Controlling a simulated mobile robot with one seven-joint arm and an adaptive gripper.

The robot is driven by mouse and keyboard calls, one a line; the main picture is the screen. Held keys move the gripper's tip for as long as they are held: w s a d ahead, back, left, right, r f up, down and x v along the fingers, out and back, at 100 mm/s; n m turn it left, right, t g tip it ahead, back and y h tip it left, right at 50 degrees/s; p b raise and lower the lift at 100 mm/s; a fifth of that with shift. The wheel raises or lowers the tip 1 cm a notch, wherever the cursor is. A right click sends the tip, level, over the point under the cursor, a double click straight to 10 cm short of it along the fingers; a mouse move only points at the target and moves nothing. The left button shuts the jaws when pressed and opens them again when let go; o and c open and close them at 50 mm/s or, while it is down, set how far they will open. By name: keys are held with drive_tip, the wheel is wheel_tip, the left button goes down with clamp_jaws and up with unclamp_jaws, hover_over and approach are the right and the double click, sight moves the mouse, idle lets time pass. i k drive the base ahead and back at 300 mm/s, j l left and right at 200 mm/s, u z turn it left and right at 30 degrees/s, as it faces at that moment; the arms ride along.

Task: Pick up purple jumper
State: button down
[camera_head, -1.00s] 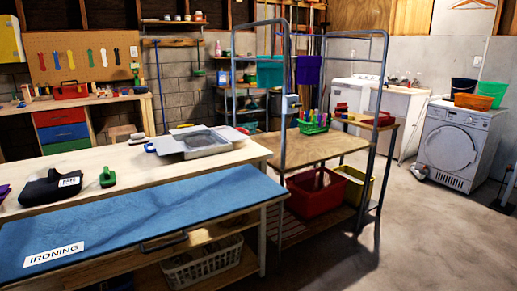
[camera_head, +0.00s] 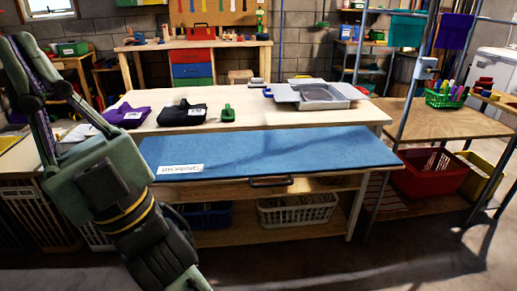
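A folded purple garment (camera_head: 127,117) with a small white label lies flat on the pale wooden worktop (camera_head: 262,111), behind the left part of the blue ironing mat (camera_head: 270,157). It looks like the purple jumper; its label is too small to read. My gripper (camera_head: 17,42) is raised at the left edge of the view, left of the garment and apart from it. Its two fingers point up and lie partly one behind the other, so the gap between them is unclear. Another purple cloth (camera_head: 454,31) hangs on the rack at the upper right.
A black folded garment (camera_head: 183,112) lies right of the purple one, then a green brush-like object (camera_head: 228,113). A grey tray (camera_head: 323,97) sits at the worktop's right. A white basket (camera_head: 297,209) is on the shelf below. The metal rack (camera_head: 412,95) stands at right.

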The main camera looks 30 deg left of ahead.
sight(122, 115)
drive_tip(key=j+u, duration=0.15)
drive_tip(key=u, duration=1.5)
drive_tip(key=i+j+z, duration=0.3)
drive_tip(key=i+j, duration=0.15)
drive_tip(key=j, duration=0.2)
drive_tip(key=i+j+z, duration=0.1)
drive_tip(key=i+j, duration=0.15)
drive_tip(key=i+j+z, duration=0.15)
drive_tip(key=j, duration=0.35)
drive_tip(key=i+j+z, duration=0.15)
drive_tip(key=j, duration=0.2)
drive_tip(key=i+j+z, duration=0.15)
drive_tip(key=j, duration=0.3)
drive_tip(key=i+j+z, duration=0.15)
drive_tip(key=j, duration=0.3)
drive_tip(key=i+j+z, duration=0.1)
drive_tip(key=j, duration=0.35)
drive_tip(key=i, duration=0.05)
